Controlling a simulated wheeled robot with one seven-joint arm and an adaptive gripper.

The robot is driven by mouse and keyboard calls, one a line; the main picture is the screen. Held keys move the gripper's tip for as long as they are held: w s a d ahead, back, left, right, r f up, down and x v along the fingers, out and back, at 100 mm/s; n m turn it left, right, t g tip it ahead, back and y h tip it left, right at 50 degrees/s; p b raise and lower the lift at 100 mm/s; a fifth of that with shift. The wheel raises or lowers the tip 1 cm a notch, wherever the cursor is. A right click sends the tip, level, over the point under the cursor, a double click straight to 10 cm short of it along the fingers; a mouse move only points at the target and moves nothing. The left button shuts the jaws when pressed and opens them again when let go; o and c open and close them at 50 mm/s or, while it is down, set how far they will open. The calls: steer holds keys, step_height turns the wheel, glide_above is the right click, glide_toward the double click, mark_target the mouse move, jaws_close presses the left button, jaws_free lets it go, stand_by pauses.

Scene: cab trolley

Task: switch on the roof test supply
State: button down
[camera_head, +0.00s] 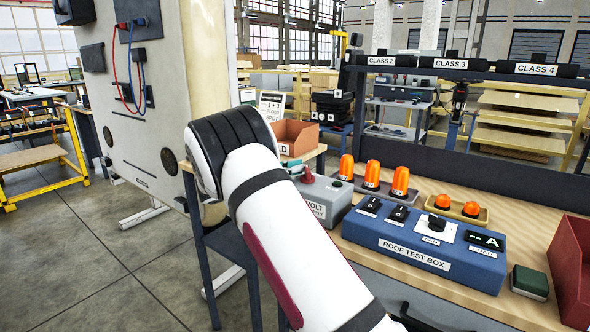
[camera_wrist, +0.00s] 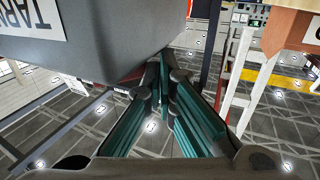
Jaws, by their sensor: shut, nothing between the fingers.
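The grey supply box (camera_head: 322,196), its label partly hidden by my arm and ending in "VOLT", stands on the bench with a red part (camera_head: 307,174) on top. The blue roof test box (camera_head: 425,250) is beside it, with two black switches (camera_head: 369,207), a black knob (camera_head: 437,223) and a display (camera_head: 486,241) showing dashes and "A". My gripper (camera_wrist: 160,75) is shut and empty in the wrist view, its fingertips close to a grey surface (camera_wrist: 115,35) with a cut-off label. I cannot tell whether they touch.
Orange beacons (camera_head: 372,175) stand behind the boxes, with two low orange lamps (camera_head: 456,205) in a tray. A green-topped block (camera_head: 530,281) and a red bin (camera_head: 573,260) are at the right. A cream panel (camera_head: 140,100) stands left of my arm. The floor at left is open.

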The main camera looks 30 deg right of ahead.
steer(key=shift+w+d, duration=0.1)
steer(key=shift+d, duration=0.25)
stand_by(1.4)
